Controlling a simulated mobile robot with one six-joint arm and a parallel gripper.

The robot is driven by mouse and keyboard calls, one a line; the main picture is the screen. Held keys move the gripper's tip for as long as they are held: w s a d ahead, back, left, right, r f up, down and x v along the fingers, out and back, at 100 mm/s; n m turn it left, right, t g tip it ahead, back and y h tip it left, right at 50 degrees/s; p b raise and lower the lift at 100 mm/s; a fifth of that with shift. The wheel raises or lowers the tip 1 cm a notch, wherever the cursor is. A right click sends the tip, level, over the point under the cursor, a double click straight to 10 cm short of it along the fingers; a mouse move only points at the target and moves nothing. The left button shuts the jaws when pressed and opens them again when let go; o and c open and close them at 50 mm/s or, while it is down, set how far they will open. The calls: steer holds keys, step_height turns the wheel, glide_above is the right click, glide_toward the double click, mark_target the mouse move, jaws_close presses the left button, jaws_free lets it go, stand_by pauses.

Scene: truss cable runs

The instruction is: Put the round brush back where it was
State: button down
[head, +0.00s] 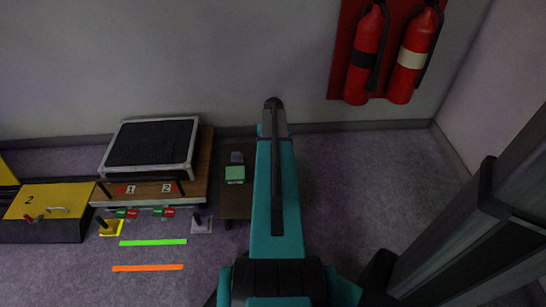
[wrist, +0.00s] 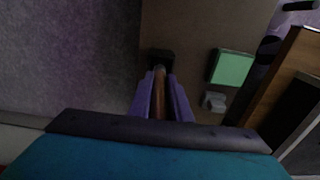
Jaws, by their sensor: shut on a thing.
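In the wrist view my gripper (wrist: 160,82) is shut on a brown rod-like thing (wrist: 160,94), which I take to be the round brush's handle. A small dark block (wrist: 161,57) is at the far end of the rod, over or on a brown surface (wrist: 190,25). I cannot tell whether that block is the brush's head or a holder, or whether it touches the surface. In the head view my teal arm hides the gripper and the brush. The brown low stand (head: 237,206) shows just left of my arm there.
On the stand are a green pad (head: 235,174) and a small grey object (head: 237,157). Left of it is a wooden bench (head: 201,178) with a black-topped case (head: 153,142). A yellow box (head: 45,202) stands farther left. Fire extinguishers (head: 366,55) hang on the wall. Floor at right is clear.

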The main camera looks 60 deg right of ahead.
steer(key=shift+f, duration=1.45)
steer(key=c, duration=1.6)
jaws_free()
steer(key=shift+c, duration=0.2)
step_height(320, 180, up, 12)
steer(key=p, duration=0.3)
steer(key=shift+a, duration=0.15)
